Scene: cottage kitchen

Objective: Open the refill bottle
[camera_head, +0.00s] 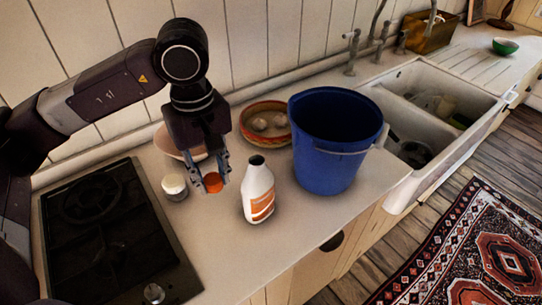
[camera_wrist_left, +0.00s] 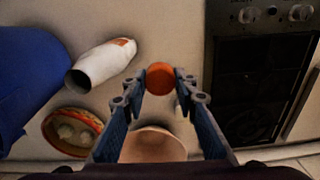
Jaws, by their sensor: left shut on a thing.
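The refill bottle (camera_head: 258,190) is white with an orange label and stands upright on the counter, its dark neck uncovered at the top. It also shows in the left wrist view (camera_wrist_left: 103,62), with its dark open mouth facing the camera. My left gripper (camera_head: 212,184) is to the left of the bottle, apart from it, and is shut on an orange cap (camera_head: 213,182). The cap also shows between the fingertips in the left wrist view (camera_wrist_left: 160,78). My right gripper is not in view.
A blue bucket (camera_head: 325,165) stands right of the bottle. Behind are an orange-rimmed bowl (camera_head: 246,130) and a pinkish bowl (camera_head: 168,146). A small white jar (camera_head: 175,187) and a black hob (camera_head: 105,240) are at the left. The counter in front of the bottle is clear.

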